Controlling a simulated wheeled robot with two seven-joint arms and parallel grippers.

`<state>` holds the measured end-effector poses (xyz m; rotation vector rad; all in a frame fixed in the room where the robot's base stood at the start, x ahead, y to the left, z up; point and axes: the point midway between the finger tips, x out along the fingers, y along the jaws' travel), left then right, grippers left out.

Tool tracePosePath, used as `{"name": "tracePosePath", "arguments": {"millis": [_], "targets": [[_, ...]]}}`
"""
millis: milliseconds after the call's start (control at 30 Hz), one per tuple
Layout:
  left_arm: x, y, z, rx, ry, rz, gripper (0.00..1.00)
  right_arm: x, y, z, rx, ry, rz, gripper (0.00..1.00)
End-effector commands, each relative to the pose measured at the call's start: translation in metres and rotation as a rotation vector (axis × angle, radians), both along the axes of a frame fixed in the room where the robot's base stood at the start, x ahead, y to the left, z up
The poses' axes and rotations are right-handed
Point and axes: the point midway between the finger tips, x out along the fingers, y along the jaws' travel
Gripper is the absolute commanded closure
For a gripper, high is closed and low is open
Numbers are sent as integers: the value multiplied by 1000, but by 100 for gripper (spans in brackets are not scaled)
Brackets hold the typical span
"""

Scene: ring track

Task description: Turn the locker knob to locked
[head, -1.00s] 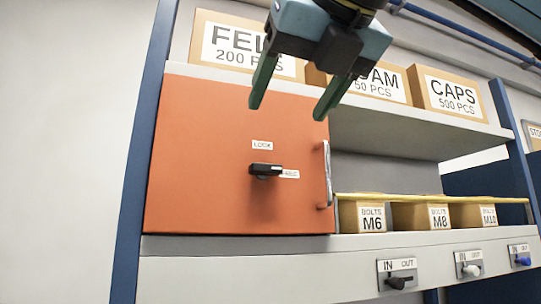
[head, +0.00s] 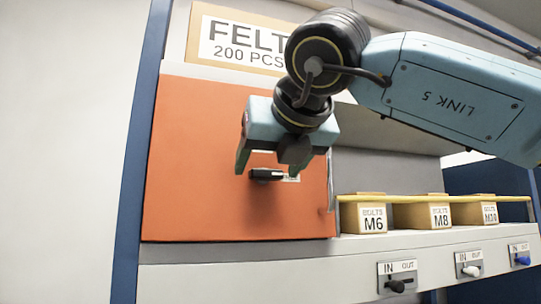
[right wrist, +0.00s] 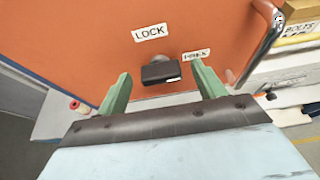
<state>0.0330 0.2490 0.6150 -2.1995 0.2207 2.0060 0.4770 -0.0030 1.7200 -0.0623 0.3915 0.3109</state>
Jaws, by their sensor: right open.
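The orange locker door (head: 190,150) stands at the left of the shelf. Its black knob (head: 265,175) has a handle lying about level, pointing right toward the lower label. In the right wrist view the knob (right wrist: 161,70) sits under the LOCK label (right wrist: 150,33), with a second label (right wrist: 197,54), hard to read, to its right. My right gripper (head: 268,172) is open in front of the door, its fingers on either side of the knob in the picture. My left gripper is not in view.
A metal door handle (right wrist: 262,40) runs along the door's right edge, close to the right finger. Bolt boxes (head: 420,214) stand behind a yellow bar to the right. Several small IN/OUT switches (head: 397,276) line the lower ledge. A FELT box (head: 235,42) stands above.

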Motion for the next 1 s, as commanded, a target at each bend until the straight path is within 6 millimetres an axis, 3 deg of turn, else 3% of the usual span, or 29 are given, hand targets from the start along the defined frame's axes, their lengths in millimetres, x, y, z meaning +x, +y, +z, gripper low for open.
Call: {"name": "tracePosePath", "arguments": {"millis": [267,633,1000], "targets": [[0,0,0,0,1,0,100,2,1,-1,0,-1,0,31],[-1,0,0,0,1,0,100,2,0,-1,0,-1,0,76],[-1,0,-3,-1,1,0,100,1,1,-1,-63,-23,-1,76]]}}
